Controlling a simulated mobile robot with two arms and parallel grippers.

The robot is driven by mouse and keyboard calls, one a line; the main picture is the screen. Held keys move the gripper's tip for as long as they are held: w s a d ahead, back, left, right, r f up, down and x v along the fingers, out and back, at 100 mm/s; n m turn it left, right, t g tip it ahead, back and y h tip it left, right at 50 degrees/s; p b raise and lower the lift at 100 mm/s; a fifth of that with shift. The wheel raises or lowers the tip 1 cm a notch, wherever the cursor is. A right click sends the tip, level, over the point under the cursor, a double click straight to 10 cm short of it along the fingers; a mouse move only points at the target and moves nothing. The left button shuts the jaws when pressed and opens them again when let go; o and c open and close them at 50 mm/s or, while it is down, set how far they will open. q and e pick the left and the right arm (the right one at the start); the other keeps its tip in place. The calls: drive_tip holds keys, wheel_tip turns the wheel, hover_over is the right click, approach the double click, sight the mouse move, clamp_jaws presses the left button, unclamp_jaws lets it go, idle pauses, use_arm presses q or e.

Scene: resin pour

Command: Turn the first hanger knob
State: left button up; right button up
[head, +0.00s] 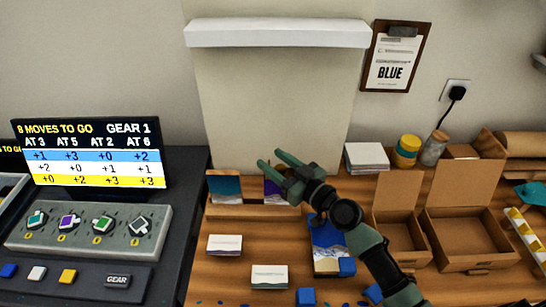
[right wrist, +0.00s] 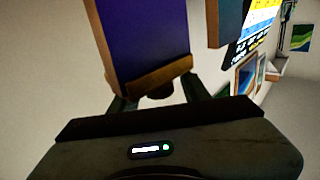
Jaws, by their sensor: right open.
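My right gripper (head: 271,159) is open in front of the pale backboard, above a small purple panel (head: 271,188). In the right wrist view a purple panel (right wrist: 140,35) with a wooden strip (right wrist: 150,76) along its edge fills the upper middle. A dark rounded piece (right wrist: 160,91), perhaps a knob, shows just past the strip, between the green fingers of the gripper (right wrist: 158,97). I cannot tell whether the fingers touch it. In the head view a brownish bit by the fingers is mostly hidden. My left gripper is not in view.
A teal panel (head: 225,186) stands left of the purple one. Small cards (head: 225,244), a blue picture (head: 328,236) and blue cubes (head: 306,297) lie on the wooden table. Open cardboard boxes (head: 463,240) stand right. A grey console (head: 90,236) with several knobs stands left, below a screen (head: 90,154).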

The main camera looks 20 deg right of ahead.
drive_tip(key=shift+w+a, duration=0.15)
drive_tip(key=shift+w, duration=0.05)
clamp_jaws()
drive_tip(key=shift+w+d+r+m+t+h+p, duration=0.1)
drive_tip(key=shift+d+m+t+h+p, duration=0.2)
drive_tip(key=shift+m+h+p, duration=1.1)
drive_tip(key=shift+w+d+f+m+t+h+p, duration=0.15)
drive_tip(key=shift+m+t+h+p, duration=0.4)
drive_tip(key=shift+h+p, duration=1.45)
drive_tip(key=shift+s+d+r+m+t+h+p, duration=0.2)
drive_tip(key=shift+m+h+p, duration=1.05)
drive_tip(key=shift+p, duration=0.85)
drive_tip(key=shift+w+d, duration=0.1)
drive_tip(key=shift+w, duration=0.05)
